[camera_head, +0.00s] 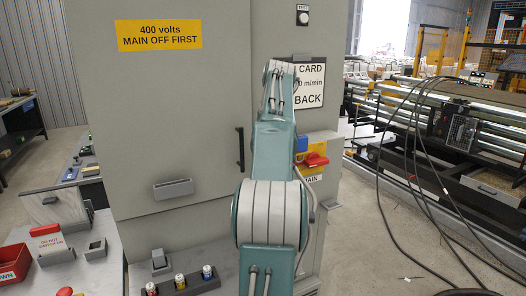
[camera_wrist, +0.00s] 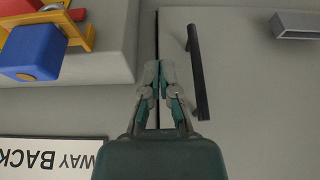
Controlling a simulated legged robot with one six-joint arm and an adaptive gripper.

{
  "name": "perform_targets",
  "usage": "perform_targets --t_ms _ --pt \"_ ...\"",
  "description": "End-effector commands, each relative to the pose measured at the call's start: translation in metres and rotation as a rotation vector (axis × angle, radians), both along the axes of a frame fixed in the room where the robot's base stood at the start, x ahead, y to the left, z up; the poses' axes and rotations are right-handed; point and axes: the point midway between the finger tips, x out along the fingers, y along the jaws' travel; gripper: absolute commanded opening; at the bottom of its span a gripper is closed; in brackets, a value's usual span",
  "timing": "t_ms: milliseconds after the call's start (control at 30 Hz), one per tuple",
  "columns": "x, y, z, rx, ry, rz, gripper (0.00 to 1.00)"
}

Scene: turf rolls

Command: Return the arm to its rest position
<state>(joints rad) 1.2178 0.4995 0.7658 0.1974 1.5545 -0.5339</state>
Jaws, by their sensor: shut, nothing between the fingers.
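My arm (camera_head: 272,150) rises in front of a grey cabinet (camera_head: 180,100) in the head view and hides my gripper there. In the wrist view my gripper (camera_wrist: 160,66) is shut and empty, its fingertips together in front of the cabinet face, beside the dark door handle (camera_wrist: 198,72). That handle also shows in the head view (camera_head: 240,150), left of my arm. I cannot tell how far the fingertips are from the cabinet.
A red switch handle (camera_head: 315,160) and a blue block (camera_head: 302,144) sit right of my arm. A white card (camera_head: 310,85) hangs above them. Black cables (camera_head: 385,190) drape at the right. Floor shows at the right.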

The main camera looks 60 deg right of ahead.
Motion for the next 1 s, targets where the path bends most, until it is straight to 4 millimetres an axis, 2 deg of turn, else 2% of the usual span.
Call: perform_targets --t_ms 267,367,467,600,700,867,1000 --pt "-0.001 -0.002 0.002 0.002 0.0 0.001 0.0" --pt "0.012 0.011 0.005 0.0 -0.002 0.016 0.0" --pt "0.041 0.047 0.012 -0.003 -0.004 0.053 0.0" --pt "0.084 0.124 0.017 -0.012 -0.009 0.12 0.0" --pt "0.104 0.18 0.015 -0.018 -0.015 0.17 0.0" --pt "0.119 0.265 0.003 -0.024 -0.026 0.25 0.0" --pt "0.114 0.337 -0.015 -0.03 -0.037 0.323 0.0"
